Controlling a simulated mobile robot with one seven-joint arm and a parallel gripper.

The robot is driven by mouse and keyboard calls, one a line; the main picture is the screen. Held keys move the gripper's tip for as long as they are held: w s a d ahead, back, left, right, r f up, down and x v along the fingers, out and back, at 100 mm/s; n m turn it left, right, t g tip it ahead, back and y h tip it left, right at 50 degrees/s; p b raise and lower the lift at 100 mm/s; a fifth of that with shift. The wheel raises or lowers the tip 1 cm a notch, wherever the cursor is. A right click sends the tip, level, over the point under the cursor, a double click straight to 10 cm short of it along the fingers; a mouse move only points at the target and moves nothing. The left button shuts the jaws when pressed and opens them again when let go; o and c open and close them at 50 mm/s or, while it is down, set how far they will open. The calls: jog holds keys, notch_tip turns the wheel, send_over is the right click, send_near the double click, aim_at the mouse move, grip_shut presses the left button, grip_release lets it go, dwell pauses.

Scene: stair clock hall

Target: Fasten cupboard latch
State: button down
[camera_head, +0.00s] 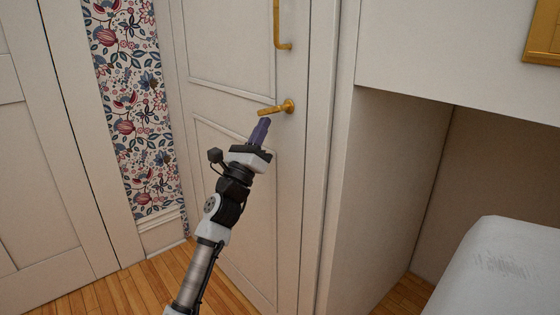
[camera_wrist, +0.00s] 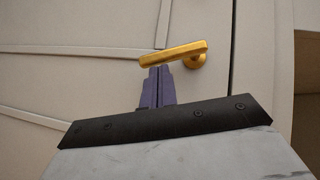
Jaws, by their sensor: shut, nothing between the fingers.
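The cupboard latch (camera_head: 276,108) is a brass lever on the white cupboard door (camera_head: 235,48). Its round base sits near the door's right edge, and the lever points left, tilted slightly down at its free end. It also shows in the wrist view (camera_wrist: 174,54). My gripper (camera_head: 262,124) is shut and empty, its purple fingers just below the lever's left part. In the wrist view the fingertips (camera_wrist: 158,70) come up right under the lever. I cannot tell whether they touch it. The door looks flush with its frame.
A brass pull handle (camera_head: 277,25) is fixed to the door above the latch. Floral wallpaper (camera_head: 135,100) and white panelling are on the left. An open recess (camera_head: 385,180) is on the right, with a pale rounded surface (camera_head: 500,265) in front. Wooden floor shows below.

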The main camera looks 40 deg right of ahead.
jog(key=m+g+b, duration=0.1)
jog(key=m+g, duration=0.1)
jog(key=w+r+m+g+b, duration=0.1)
jog(key=m, duration=0.1)
jog(key=m+g+h+b, duration=0.1)
jog(key=g, duration=0.1)
jog(key=shift+w+r+m+g, duration=0.2)
jog(key=shift+m+g, duration=0.1)
jog(key=shift+m, duration=0.1)
jog(key=shift+w+r, duration=0.1)
jog(key=shift+r, duration=0.05)
jog(key=a+f+b, duration=0.2)
jog(key=a+f, duration=0.5)
jog(key=f, duration=0.4)
jog(key=shift+w+b, duration=0.2)
jog(key=shift+b, duration=0.15)
jog(key=shift+f, duration=0.1)
